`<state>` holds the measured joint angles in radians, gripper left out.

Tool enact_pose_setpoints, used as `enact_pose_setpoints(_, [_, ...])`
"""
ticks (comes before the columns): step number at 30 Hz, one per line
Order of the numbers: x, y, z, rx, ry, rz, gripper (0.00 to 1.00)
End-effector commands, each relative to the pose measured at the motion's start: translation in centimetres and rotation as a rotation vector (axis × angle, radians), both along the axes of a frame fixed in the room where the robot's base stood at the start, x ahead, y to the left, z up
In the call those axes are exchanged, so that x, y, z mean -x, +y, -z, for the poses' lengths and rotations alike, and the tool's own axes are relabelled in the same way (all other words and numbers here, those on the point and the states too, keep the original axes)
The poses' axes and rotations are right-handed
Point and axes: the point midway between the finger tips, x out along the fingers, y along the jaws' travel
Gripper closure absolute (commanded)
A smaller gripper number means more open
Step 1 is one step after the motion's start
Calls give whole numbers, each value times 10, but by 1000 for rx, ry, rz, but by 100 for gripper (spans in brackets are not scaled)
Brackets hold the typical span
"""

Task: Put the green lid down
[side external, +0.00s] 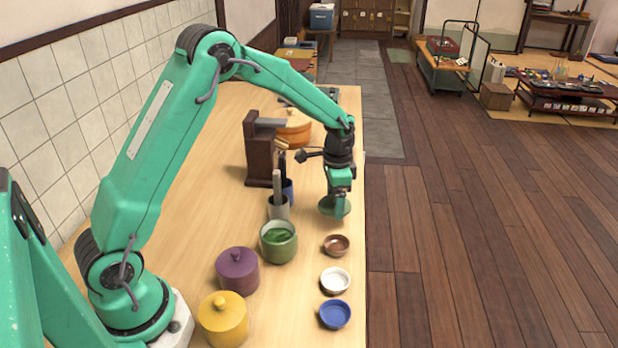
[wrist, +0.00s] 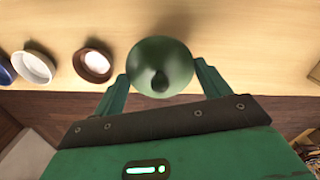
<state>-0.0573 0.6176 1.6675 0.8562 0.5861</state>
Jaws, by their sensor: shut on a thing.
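The green lid (side external: 327,207) is a round dome at my gripper, near the right edge of the wooden counter (side external: 230,140). In the wrist view the lid (wrist: 160,55) shows from above with a dark green knob at its middle. My gripper (side external: 340,210) points down and is shut on the lid, with a finger on each side of it in the wrist view (wrist: 160,80). I cannot tell whether the lid touches the counter. The green pot (side external: 279,248) stands open to the left and nearer the camera, with green contents.
Brown (side external: 337,245), white (side external: 335,280) and blue (side external: 335,314) bowls line the right edge. Purple (side external: 237,270) and yellow (side external: 223,318) lidded pots stand left. A grey utensil cup (side external: 278,207), a dark wooden stand (side external: 260,155) and a round wooden tub (side external: 294,130) stand farther back.

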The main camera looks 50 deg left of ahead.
Motion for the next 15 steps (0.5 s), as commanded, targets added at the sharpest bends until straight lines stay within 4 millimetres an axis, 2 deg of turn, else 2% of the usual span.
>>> enact_pose_setpoints(5, [1, 0, 11, 0, 2, 0, 47])
enact_pose_setpoints(12, [1, 0, 36, 0, 2, 0, 47])
enact_pose_setpoints(15, [1, 0, 40, 0, 1, 0, 47])
